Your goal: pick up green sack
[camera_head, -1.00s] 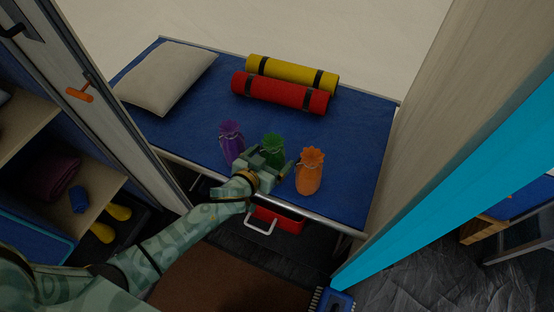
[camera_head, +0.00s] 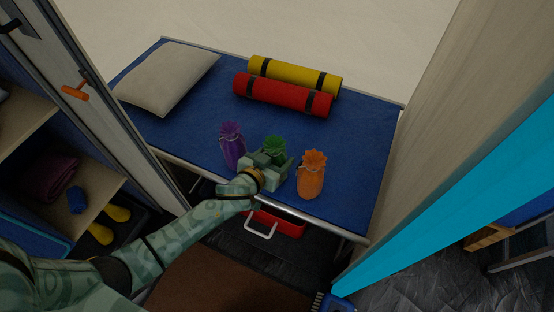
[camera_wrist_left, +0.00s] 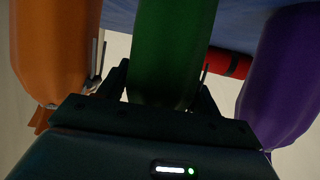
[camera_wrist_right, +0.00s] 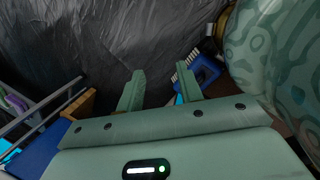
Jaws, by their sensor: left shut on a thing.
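The green sack (camera_head: 275,146) stands on the blue cot between the purple sack and the orange sack. My left gripper (camera_head: 268,164) is shut on it from the front and hides its lower part. In the left wrist view the green sack (camera_wrist_left: 168,55) fills the space between the two dark fingers. Whether its base touches the cot is hidden. My right gripper (camera_wrist_right: 160,92) shows only in the right wrist view, with its fingers apart and nothing between them, over dark floor sheeting.
The purple sack (camera_head: 232,146) and orange sack (camera_head: 311,176) stand close on either side. A red roll (camera_head: 282,95), a yellow roll (camera_head: 294,74) and a pillow (camera_head: 168,78) lie farther back on the blue cot (camera_head: 190,130). A red box (camera_head: 277,222) sits below its front edge.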

